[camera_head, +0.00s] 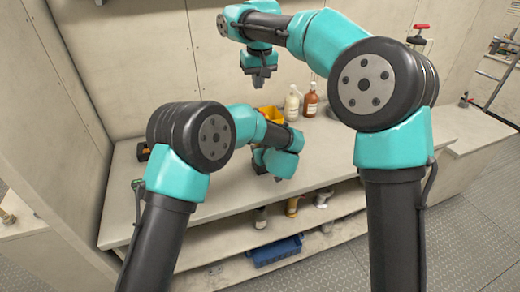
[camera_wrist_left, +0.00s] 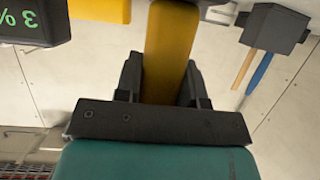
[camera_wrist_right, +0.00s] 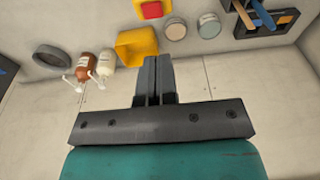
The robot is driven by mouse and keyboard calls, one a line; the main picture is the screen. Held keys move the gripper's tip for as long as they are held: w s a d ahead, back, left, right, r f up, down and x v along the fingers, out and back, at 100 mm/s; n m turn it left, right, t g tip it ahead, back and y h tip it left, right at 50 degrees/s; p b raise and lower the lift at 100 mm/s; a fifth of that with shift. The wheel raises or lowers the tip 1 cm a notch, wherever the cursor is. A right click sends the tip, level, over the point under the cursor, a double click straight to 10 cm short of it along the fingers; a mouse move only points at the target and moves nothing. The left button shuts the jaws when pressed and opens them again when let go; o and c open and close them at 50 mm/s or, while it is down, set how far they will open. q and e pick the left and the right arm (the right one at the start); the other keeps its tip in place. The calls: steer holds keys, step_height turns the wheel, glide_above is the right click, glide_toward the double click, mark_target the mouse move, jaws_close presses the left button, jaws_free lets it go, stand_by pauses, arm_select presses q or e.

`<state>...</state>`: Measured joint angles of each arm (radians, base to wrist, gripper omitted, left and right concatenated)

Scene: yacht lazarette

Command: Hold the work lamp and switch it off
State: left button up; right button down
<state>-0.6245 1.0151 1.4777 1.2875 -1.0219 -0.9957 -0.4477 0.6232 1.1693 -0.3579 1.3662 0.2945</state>
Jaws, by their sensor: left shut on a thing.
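In the left wrist view, a yellow bar (camera_wrist_left: 172,45), which looks like the work lamp's handle, lies between the fingers of my left gripper (camera_wrist_left: 163,80). The left gripper is shut on it; the lamp's ends are out of that view. In the head view the left gripper is mostly hidden by its own wrist. A yellow piece with a red top (camera_wrist_right: 151,9) is cut by the top edge of the right wrist view; I cannot tell whether it is the lamp's switch. My right gripper (camera_head: 259,80) is shut and empty, raised above the bench; its fingers touch in its wrist view (camera_wrist_right: 158,78).
A yellow container (camera_wrist_right: 135,48), a white bottle (camera_head: 292,104) and a brown bottle (camera_head: 310,100) stand on the bench (camera_head: 225,205). A dark box with green digits (camera_wrist_left: 28,20) and a dark-headed tool (camera_wrist_left: 275,28) lie beside the left gripper. A blue crate (camera_head: 277,250) is on the lower shelf.

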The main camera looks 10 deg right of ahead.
steer(key=shift+f, duration=0.1)
steer(key=shift+f, duration=3.2)
steer(key=shift+f, duration=1.25)
stand_by(0.6)
steer(key=shift+r, duration=3.55)
arm_select(q)
steer(key=o, duration=1.2)
